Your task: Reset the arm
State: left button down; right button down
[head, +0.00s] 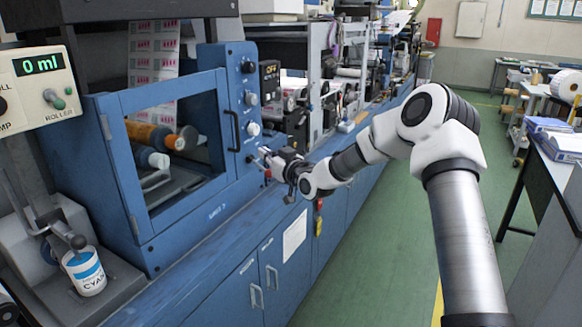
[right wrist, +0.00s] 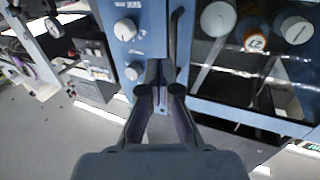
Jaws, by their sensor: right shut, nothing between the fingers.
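My right gripper (head: 268,158) is in front of the blue machine's control panel, below its white knobs, with my right arm reaching in from the right. In the right wrist view its two dark fingers (right wrist: 160,78) are together and empty. A black door handle (head: 232,130) is on the blue door frame. In the right wrist view this handle (right wrist: 176,35) stands just beyond and beside the fingertips; I cannot tell whether they touch it. My left gripper is not in view.
The blue windowed door (head: 113,160) shows rolls behind it. Knobs (head: 253,129) line the panel. A cyan-labelled can (head: 85,272) stands at the lower left. A side table (head: 560,175) is at the right. The green floor (head: 365,250) between is clear.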

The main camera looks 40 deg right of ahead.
jog(key=s, duration=0.6)
jog(key=a+f+n+g+y, duration=0.1)
jog(key=a+f+n+g, duration=0.1)
jog(key=a+f, duration=0.5)
jog(key=a+f+n+g+y, duration=0.1)
jog(key=a+f+n+g, duration=0.15)
jog(key=f, duration=0.95)
jog(key=s+a+f+g+y, duration=0.1)
jog(key=s+a+f+g, duration=0.2)
jog(key=s+a+f, duration=0.4)
jog(key=s+a+f+g, duration=0.3)
jog(key=s+a+f, duration=0.15)
jog(key=f, duration=0.55)
jog(key=s+a+f+m+g, duration=0.1)
jog(key=s+f+g, duration=0.1)
jog(key=s, duration=0.7)
jog(key=s+a+f+m+g+h, duration=0.1)
jog(key=s+f+g, duration=0.1)
jog(key=s, duration=0.6)
jog(key=s+a+f+m+g+h, duration=0.1)
jog(key=s+a+f+m+g, duration=0.1)
jog(key=s, duration=0.7)
jog(key=shift+s+f+g, duration=0.3)
jog(key=shift+f+g, duration=0.25)
jog(key=shift+g, duration=0.2)
